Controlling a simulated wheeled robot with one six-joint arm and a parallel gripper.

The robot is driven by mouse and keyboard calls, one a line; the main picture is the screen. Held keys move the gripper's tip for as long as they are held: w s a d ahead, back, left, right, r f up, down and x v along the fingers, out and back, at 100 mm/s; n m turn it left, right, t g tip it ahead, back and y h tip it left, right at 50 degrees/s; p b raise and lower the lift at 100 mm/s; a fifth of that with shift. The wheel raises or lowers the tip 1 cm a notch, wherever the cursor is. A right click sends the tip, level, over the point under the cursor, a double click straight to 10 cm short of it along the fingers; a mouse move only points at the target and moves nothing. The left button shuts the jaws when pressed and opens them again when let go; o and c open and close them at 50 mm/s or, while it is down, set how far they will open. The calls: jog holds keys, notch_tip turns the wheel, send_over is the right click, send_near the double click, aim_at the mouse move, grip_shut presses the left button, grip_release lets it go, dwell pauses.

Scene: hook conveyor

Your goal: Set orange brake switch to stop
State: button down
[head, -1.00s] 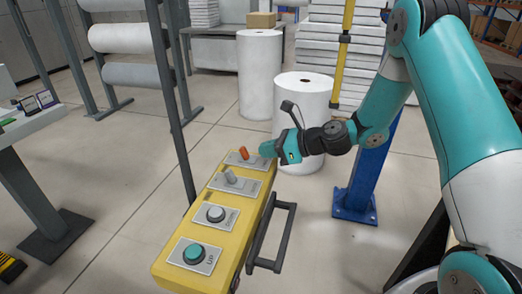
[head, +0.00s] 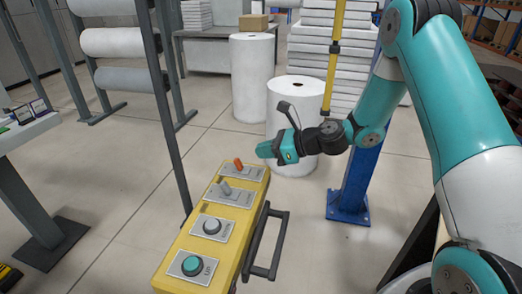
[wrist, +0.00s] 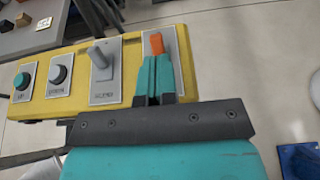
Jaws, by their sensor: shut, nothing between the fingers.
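The orange brake switch (head: 238,164) is a small lever on a grey plate at the far end of the yellow control box (head: 190,242). In the wrist view the orange lever (wrist: 157,43) shows just beyond my fingertips, leaning a little. My gripper (head: 262,150) is shut and empty, at the right of the lever and slightly above it in the head view. In the wrist view its teal fingers (wrist: 156,62) are together and overlap the switch plate. I cannot tell whether they touch the lever. The lettering on the switch plate is hidden or too small to read.
The box also carries a grey lever (head: 225,187), a grey button (head: 211,226) and a teal button (head: 192,265). A dark handle (head: 273,245) sticks out on its right side. A blue post (head: 352,190) and white rolls (head: 293,105) stand behind.

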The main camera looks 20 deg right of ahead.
notch_tip(320, 180, up, 7)
jog(key=s+d+p, duration=0.1)
jog(key=d+p, duration=0.1)
jog(key=p, duration=0.3)
jog(key=shift+s+d+p, duration=0.15)
jog(key=shift+s+p, duration=0.1)
jog(key=shift+p, duration=0.1)
jog(key=s+a+r+n+g+h+b, duration=0.15)
jog(key=s+a+n+g+b, duration=0.45)
jog(key=s+a+n, duration=0.7)
jog(key=s+d+n+g+h+b, duration=0.1)
jog(key=s+d+n+h+b, duration=0.1)
jog(key=s+n, duration=0.6)
jog(key=s+d+n+g+h+b, duration=0.1)
jog(key=s+d+n+h+b, duration=0.1)
jog(key=s+n, duration=0.7)
jog(key=shift+n+h+b, duration=0.65)
jog(key=shift+n+b, duration=0.35)
jog(key=shift+b, duration=0.15)
